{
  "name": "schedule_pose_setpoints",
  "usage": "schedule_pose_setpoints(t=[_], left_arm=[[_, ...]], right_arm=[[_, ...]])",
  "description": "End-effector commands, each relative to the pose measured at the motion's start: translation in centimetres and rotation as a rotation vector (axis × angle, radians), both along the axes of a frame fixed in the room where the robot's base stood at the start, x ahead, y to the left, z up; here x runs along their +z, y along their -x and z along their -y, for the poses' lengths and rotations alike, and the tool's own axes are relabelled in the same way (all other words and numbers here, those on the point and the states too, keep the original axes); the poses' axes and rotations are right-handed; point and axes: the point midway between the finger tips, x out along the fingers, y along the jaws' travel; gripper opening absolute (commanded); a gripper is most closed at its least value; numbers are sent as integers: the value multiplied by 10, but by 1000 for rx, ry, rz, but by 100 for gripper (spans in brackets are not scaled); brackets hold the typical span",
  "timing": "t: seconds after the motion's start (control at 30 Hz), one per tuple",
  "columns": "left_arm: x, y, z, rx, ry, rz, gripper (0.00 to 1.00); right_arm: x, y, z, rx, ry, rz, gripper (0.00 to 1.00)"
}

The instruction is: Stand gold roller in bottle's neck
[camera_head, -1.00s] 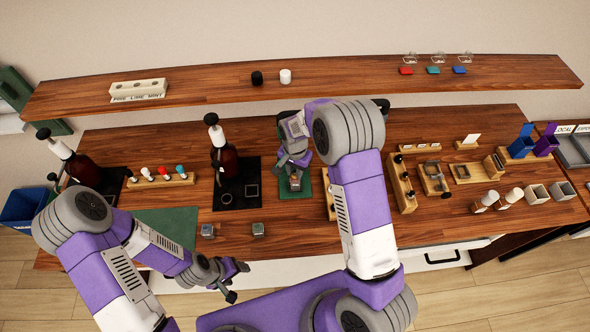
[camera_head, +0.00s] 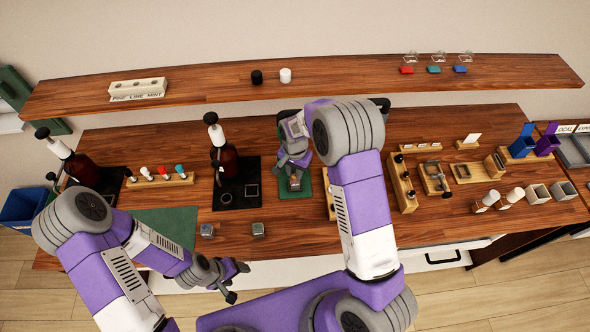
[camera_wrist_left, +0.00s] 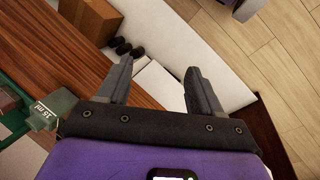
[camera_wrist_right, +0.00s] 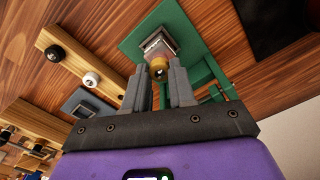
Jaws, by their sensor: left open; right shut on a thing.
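The bottle (camera_wrist_right: 168,42) is a small, squarish, clear-grey one on the green mat (camera_wrist_right: 192,22) in the right wrist view. The gold roller (camera_wrist_right: 159,69) is a small gold piece between the fingertips of my right gripper (camera_wrist_right: 160,76), which is shut on it. The roller is in line with the bottle's neck. I cannot tell whether it touches or is seated. In the head view my right gripper (camera_head: 293,165) is over the green mat, largely covering the bottle. My left gripper (camera_head: 232,283) is open and empty in front of the table edge; its spread fingers show in the left wrist view (camera_wrist_left: 157,72).
Two small square bottles (camera_head: 207,230) (camera_head: 258,229) stand near the front edge. A pump bottle (camera_head: 228,160) on a black mat is left of my right gripper. Wooden racks (camera_head: 402,184) stand to the right. A green frame (camera_wrist_right: 215,75) is close beside the right fingers.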

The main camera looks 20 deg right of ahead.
Motion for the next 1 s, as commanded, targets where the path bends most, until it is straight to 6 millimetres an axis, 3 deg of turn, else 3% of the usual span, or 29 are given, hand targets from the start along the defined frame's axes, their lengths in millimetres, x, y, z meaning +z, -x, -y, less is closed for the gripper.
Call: schedule_pose_setpoints(t=[0.47, 0.5, 0.67, 1.0], left_arm=[[-6, 0, 0, 0, 0, 0, 65], [-6, 0, 0, 0, 0, 0, 65], [-6, 0, 0, 0, 0, 0, 65], [-6, 0, 0, 0, 0, 0, 65]], right_arm=[[-7, 0, 0, 0, 0, 0, 0], [-7, 0, 0, 0, 0, 0, 28], [-7, 0, 0, 0, 0, 0, 52], [-4, 0, 0, 0, 0, 1, 54]])
